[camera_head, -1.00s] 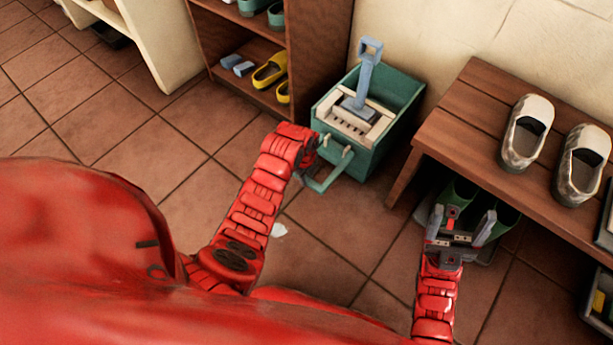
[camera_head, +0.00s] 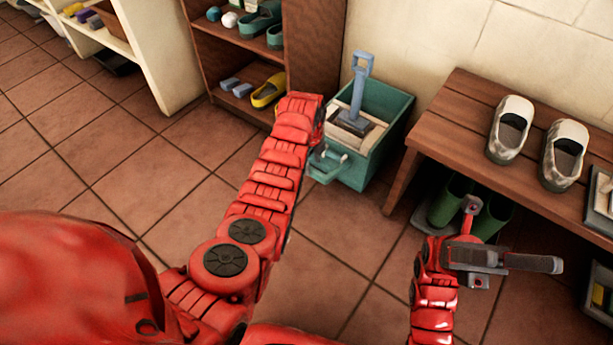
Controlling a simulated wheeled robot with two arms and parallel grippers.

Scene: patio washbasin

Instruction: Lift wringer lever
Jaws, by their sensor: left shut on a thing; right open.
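The teal bucket (camera_head: 385,137) stands on the floor with a cream wringer (camera_head: 337,133) set in it. A green U-shaped wringer lever (camera_head: 330,168) sticks out low at its front left. My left gripper (camera_head: 318,146) is at the lever, shut on it; my red forearm hides most of the fingers and the grip itself. A blue-grey tool with a looped handle (camera_head: 361,75) stands upright, its flat foot on the wringer. My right gripper (camera_head: 500,238) is open and empty, in front of the bench, in line with the green boots.
A wooden bench (camera_head: 450,125) with two pale shoes (camera_head: 535,140) stands right of the bucket. Green boots (camera_head: 452,200) stand beneath it. A brown shelf (camera_head: 310,45) with shoes is close behind on the left. The tiled floor (camera_head: 110,170) at left is clear.

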